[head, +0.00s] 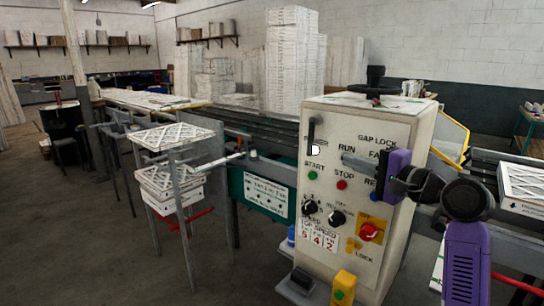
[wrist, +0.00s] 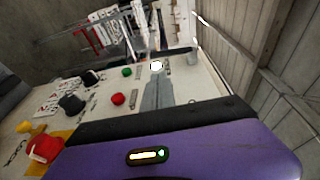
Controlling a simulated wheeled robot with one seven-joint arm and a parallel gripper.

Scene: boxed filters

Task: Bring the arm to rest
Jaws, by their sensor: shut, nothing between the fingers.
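My gripper (head: 346,158) is in front of the upper panel of the white control cabinet (head: 420,130), fingers pointing left. Its grey fingers are shut and empty. They also show in the wrist view (wrist: 156,82), with their tips close to a round white button (wrist: 156,66). The button also shows in the head view (head: 315,150), left of the fingertips. I cannot tell whether the tips touch the panel. My purple and black arm reaches in from the right and covers part of the panel's lettering.
The panel carries a green button (head: 312,175), a red button (head: 341,184), black knobs (head: 336,217) and a red rotary switch (head: 369,231). A stand with boxed filters (head: 172,180) is to the left. A conveyor (head: 270,125) runs behind. Floor at left front is clear.

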